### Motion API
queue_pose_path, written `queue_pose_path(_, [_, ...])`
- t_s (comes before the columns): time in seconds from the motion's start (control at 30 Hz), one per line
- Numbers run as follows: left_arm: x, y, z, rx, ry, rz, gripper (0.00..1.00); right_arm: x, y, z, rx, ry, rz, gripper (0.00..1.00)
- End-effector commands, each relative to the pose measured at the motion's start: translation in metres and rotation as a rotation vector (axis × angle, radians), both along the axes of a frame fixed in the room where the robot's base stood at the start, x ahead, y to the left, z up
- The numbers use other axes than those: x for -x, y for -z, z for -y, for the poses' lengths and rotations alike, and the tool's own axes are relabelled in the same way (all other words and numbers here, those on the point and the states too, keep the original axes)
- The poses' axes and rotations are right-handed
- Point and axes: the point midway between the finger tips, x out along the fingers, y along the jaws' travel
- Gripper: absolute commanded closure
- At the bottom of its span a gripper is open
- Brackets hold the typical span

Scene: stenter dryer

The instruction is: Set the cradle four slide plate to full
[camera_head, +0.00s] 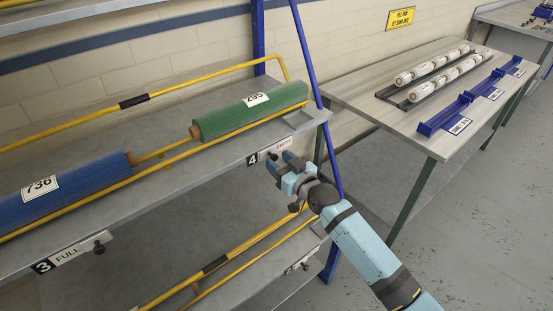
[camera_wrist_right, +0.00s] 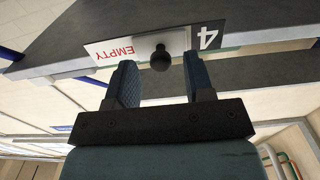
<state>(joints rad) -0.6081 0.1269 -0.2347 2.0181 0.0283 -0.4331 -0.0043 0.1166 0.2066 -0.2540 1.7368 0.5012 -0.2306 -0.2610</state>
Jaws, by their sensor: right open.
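The cradle four slide plate (camera_wrist_right: 172,41) is a small grey plate with a dark round knob (camera_wrist_right: 160,59) on the shelf's front edge. In the wrist view it sits between the black "4" label (camera_wrist_right: 207,36) and the red "EMPTY" word (camera_wrist_right: 116,50), which is uncovered. The head view also shows the knob (camera_head: 272,156) beside the 4. My right gripper (camera_head: 281,161) is open just in front of the plate. In the wrist view the knob appears between the spread fingertips (camera_wrist_right: 160,78), slightly beyond them; I see no contact. My left gripper is not in view.
A green roll (camera_head: 250,112) marked 295 lies above on cradle four. A blue roll (camera_head: 75,187) lies on cradle three, whose label reads FULL (camera_head: 70,257). Yellow rails (camera_head: 165,158) run along the shelf. A table (camera_head: 365,90) with white rolls stands at the right.

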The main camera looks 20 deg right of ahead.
Motion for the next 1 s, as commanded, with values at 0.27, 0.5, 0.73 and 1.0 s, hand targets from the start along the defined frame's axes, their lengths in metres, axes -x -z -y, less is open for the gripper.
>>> queue_pose_path(0.27, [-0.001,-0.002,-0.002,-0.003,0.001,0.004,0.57,-0.015,0.0,-0.006,-0.001,0.0,-0.001,0.52])
queue_pose_path(0.5, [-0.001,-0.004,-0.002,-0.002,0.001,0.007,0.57,-0.015,0.0,-0.006,-0.001,0.0,-0.001,0.59])
queue_pose_path(0.73, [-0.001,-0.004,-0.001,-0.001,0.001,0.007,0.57,-0.015,0.0,-0.006,-0.001,0.0,-0.001,1.0])
queue_pose_path(1.0, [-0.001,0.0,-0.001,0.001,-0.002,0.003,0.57,-0.022,0.001,0.014,0.006,0.0,0.002,1.0])
